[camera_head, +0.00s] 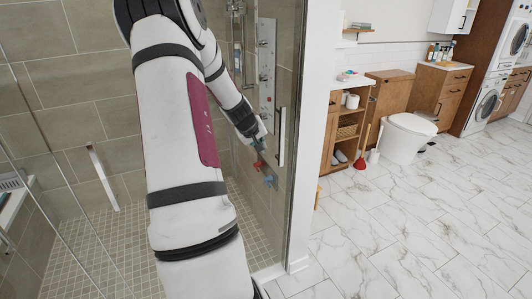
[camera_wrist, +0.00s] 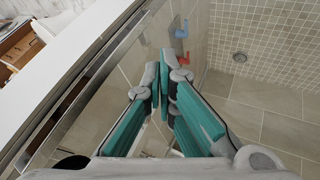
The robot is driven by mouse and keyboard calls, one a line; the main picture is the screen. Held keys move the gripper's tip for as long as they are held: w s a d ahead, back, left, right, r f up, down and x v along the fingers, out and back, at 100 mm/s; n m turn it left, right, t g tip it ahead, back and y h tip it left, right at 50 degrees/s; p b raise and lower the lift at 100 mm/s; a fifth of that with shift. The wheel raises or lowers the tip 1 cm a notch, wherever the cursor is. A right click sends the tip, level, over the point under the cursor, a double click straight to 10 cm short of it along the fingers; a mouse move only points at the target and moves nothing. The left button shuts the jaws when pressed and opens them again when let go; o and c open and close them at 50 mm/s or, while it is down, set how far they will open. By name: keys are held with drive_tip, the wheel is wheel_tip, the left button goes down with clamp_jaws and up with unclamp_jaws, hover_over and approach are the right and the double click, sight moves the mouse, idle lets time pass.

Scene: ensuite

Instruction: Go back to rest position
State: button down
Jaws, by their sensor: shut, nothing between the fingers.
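My gripper (camera_head: 257,144) is at the end of my arm, inside or beside the shower, close to the glass door. Its two teal fingers show in the wrist view (camera_wrist: 164,62), with their tips together and nothing between them. A small red piece and a blue piece (camera_head: 269,181) show just below the gripper in the head view. In the wrist view the red piece (camera_wrist: 184,57) and the blue piece (camera_wrist: 181,30) lie just beyond the fingertips, apparently apart from them. My arm hides part of the shower in the head view.
A wooden shelf unit (camera_head: 345,125), a red plunger (camera_head: 360,162) and a toilet (camera_head: 405,137) are on the right. The marble floor (camera_head: 420,235) in front is clear.

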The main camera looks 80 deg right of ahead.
drive_tip(key=shift+v, duration=2.75)
drive_tip(key=w+a+r+n+t+y, duration=0.1)
drive_tip(key=w+a+r+n+t, duration=0.3)
drive_tip(key=w+a, duration=0.8)
drive_tip(key=w+a+r+n+t+y, duration=0.1)
drive_tip(key=w+a+r, duration=0.5)
drive_tip(key=w+a, duration=0.6)
drive_tip(key=a+r+n+t+y, duration=0.2)
drive_tip(key=a+r+n, duration=0.1)
drive_tip(key=a, duration=1.5)
drive_tip(key=s+a+n+y, duration=0.1)
drive_tip(key=s+a, duration=0.3)
drive_tip(key=a, duration=0.4)
drive_tip(key=s+a+n+y, duration=0.2)
drive_tip(key=s+a+n, duration=0.2)
drive_tip(key=a, duration=0.5)
drive_tip(key=shift+s, duration=0.7)
drive_tip(key=shift+f, duration=0.15)
